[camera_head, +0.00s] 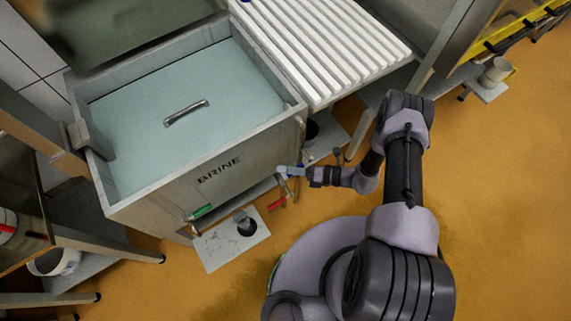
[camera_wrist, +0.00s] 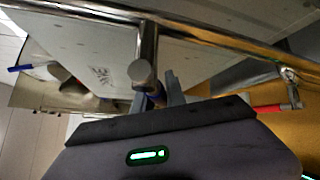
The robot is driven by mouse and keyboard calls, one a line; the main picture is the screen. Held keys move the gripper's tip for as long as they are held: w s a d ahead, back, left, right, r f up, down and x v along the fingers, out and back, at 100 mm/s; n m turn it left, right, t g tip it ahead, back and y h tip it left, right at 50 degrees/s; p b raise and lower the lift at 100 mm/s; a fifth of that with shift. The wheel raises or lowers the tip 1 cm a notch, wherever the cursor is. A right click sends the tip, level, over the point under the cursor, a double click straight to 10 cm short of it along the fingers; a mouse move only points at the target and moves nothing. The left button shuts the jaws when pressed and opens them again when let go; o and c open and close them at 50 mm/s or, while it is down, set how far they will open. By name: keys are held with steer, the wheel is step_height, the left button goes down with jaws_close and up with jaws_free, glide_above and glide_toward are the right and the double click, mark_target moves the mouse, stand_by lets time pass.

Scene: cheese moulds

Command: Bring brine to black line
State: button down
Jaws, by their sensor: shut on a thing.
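The grey tank marked BRINE (camera_head: 145,212) stands at left in the head view. Inside its rim lies a flat pale blue surface (camera_head: 140,150) with a metal bar handle; I cannot tell if it is liquid or a cover. No black line can be made out. Low on the tank's front are a green handle (camera_head: 200,212), a red handle (camera_head: 277,203) and a small blue part at my gripper (camera_head: 291,171). In the wrist view my gripper (camera_wrist: 155,95) is shut on this blue part, seemingly a valve handle, below a metal pipe (camera_wrist: 147,45). The red handle (camera_wrist: 272,108) shows at right.
A white ribbed drain table (camera_head: 325,45) adjoins the tank at right. A pale floor slab (camera_head: 230,242) with a dark round opening lies below the green handle. A white bucket (camera_head: 55,262) stands at lower left.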

steer(key=shift+w+d+f+n+h, duration=0.15)
steer(key=shift+f+n+h, duration=0.15)
steer(key=shift+h, duration=0.2)
steer(key=c, duration=1.4)
jaws_free()
steer(key=shift+o, duration=0.2)
steer(key=shift+d, duration=0.1)
steer(key=p+v, duration=0.3)
steer(key=v, duration=1.4)
steer(key=shift+d+f, duration=0.1)
steer(key=shift+d, duration=0.05)
